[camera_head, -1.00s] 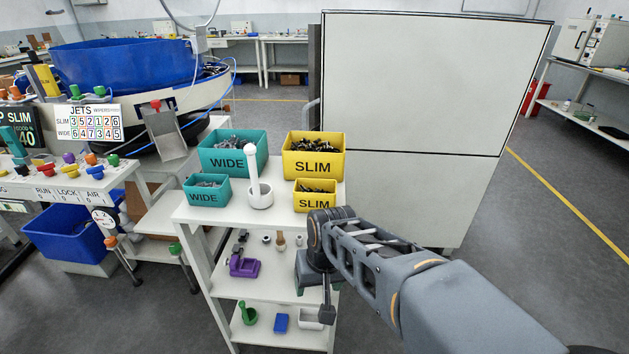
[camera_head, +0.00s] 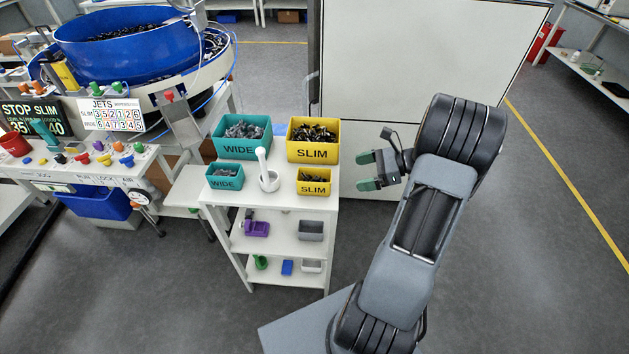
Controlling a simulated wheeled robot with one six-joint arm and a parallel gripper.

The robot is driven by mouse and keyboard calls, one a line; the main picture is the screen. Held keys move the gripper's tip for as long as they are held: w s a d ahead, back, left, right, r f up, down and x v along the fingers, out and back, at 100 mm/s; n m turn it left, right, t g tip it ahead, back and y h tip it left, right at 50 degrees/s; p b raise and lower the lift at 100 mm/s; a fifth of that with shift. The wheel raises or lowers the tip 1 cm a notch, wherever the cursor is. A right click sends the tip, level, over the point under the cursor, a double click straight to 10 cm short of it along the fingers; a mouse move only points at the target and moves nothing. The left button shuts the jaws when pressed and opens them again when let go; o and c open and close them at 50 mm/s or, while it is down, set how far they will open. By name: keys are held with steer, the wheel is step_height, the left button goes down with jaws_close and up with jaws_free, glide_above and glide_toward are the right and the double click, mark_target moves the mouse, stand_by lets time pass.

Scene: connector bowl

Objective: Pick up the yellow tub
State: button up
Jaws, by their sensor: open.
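Two yellow tubs marked SLIM stand on the top of the white shelf cart. The larger yellow tub (camera_head: 297,149) is at the back right and holds many dark small parts. The smaller yellow tub (camera_head: 303,188) stands in front of it and also holds dark parts. My gripper (camera_head: 362,171) is open and empty. In the picture its green-tipped fingers are to the right of both tubs, pointing left, apart from them.
A large teal tub (camera_head: 222,149) and a small teal tub (camera_head: 218,184), both marked WIDE, stand left of the yellow ones. A tall white cabinet (camera_head: 408,60) is behind.

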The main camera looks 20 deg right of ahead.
mark_target(322, 180)
steer(key=x, duration=1.2)
steer(key=shift+w+a+f+p, duration=0.1)
steer(key=shift+w+a+p, duration=0.15)
steer(key=shift+p, duration=0.05)
steer(key=c, duration=1)
